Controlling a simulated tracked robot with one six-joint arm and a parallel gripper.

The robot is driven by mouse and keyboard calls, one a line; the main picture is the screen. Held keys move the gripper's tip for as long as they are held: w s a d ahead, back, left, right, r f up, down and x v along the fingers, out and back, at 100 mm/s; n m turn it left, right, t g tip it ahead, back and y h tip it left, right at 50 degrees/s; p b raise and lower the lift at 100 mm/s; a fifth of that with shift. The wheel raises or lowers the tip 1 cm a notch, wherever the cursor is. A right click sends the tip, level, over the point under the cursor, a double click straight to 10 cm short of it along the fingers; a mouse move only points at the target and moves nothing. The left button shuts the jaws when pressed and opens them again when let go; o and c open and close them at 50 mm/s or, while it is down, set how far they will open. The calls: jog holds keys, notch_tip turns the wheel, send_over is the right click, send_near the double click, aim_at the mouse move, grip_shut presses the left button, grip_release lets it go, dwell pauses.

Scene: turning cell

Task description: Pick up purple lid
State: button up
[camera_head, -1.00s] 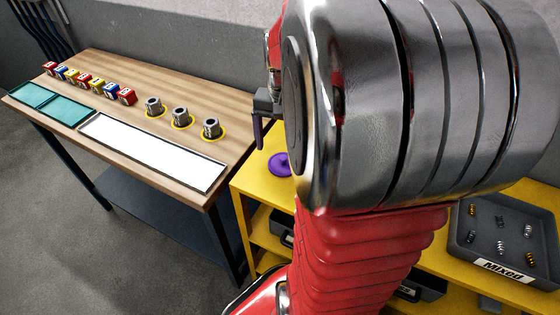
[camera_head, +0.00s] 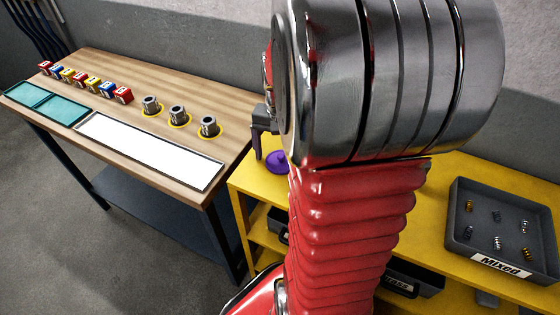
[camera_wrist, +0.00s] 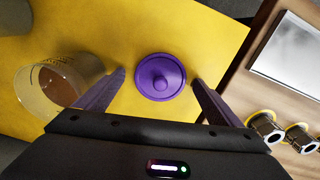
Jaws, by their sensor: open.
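The purple lid (camera_wrist: 160,77) is a round disc with a knob in its middle. It lies flat on the yellow table (camera_wrist: 200,25). In the head view the lid (camera_head: 278,162) shows at the left end of that table, partly hidden by my arm. My gripper (camera_wrist: 158,78) is open above the lid. In the wrist view its two purple fingers lie on either side of the lid, and nothing is between them in their grip. In the head view one finger shows just left of the lid.
A clear glass jar (camera_wrist: 60,80) with brown contents stands left of the fingers, close to the left one. A wooden bench (camera_head: 170,75) with metal parts, coloured blocks and a white panel adjoins on the other side. A grey "Mixed" tray (camera_head: 470,235) sits farther right.

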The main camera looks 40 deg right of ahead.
jog(key=shift+c, duration=0.4)
jog(key=c, duration=1)
notch_tip(320, 180, up, 10)
dwell(0.7)
